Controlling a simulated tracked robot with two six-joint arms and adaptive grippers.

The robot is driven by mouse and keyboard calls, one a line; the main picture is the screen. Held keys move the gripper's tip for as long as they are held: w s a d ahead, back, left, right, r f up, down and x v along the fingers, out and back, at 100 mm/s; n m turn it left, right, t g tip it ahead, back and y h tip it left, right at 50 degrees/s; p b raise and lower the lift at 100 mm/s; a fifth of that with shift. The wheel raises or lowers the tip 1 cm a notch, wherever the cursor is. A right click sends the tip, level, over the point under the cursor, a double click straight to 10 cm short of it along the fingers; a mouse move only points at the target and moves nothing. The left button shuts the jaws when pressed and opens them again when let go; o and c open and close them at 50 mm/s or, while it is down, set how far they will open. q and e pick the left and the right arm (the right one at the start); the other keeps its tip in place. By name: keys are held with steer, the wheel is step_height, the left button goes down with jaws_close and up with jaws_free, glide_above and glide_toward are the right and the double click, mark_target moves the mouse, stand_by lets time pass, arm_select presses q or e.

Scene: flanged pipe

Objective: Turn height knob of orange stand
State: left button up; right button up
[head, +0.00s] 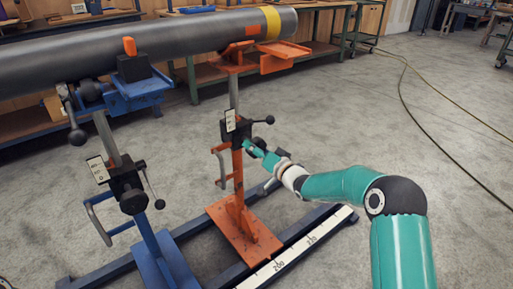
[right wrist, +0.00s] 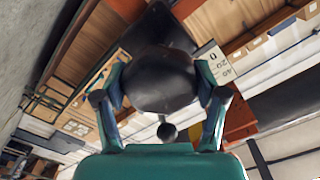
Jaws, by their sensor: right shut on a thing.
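The orange stand (head: 236,190) stands upright in the middle of the head view, with an orange head under the grey pipe (head: 170,42). A black clamp block with a white scale plate (head: 230,120) sits on its post. My right gripper (head: 250,145) reaches this block from the right. In the right wrist view my right gripper (right wrist: 160,90) is shut on a dark round knob (right wrist: 160,78), with one finger on each side. In the head view the knob is mostly hidden by the gripper. My left gripper is not in view.
A black ball-ended lever (head: 264,121) sticks out just above my right gripper. A blue stand (head: 160,245) with its own knob and handles stands at the left. Blue rails and a white ruler (head: 300,247) lie on the floor. Open floor is at the right.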

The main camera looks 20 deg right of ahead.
steer(key=shift+d, duration=0.2)
steer(key=o, duration=1.1)
steer(key=shift+a, duration=0.1)
steer(key=shift+o, duration=0.2)
steer(key=v, duration=1.2)
steer(key=shift+w, duration=0.1)
